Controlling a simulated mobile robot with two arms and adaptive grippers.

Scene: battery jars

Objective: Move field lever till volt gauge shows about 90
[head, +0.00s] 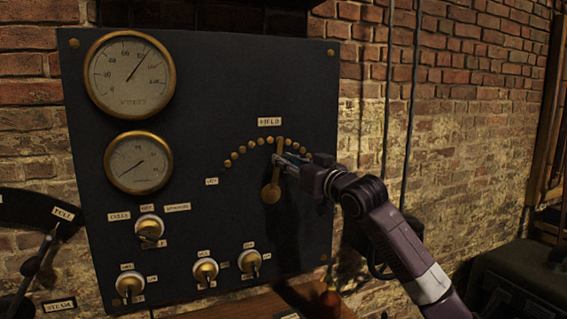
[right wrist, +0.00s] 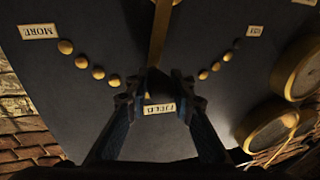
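The field lever (head: 272,186) is a brass arm on the dark panel, pivoted below an arc of brass studs. It stands almost upright, tilted slightly right, with its tip just below the FIELD label. The upper, larger gauge (head: 110,88), apparently the volt gauge, has its needle pointing up and right; its exact reading is too small to tell. My right gripper (head: 281,160) is at the lever's upper part. In the right wrist view its fingers (right wrist: 158,84) are apart on either side of the lever (right wrist: 159,35), nearer the left finger. My left gripper is out of view.
A smaller gauge (head: 138,176) sits below the large one. Several knobs, including one at mid-left (head: 149,227), line the lower panel. A STEAM lever (head: 38,262) is at far left. The brick wall (head: 480,130) is right of the panel.

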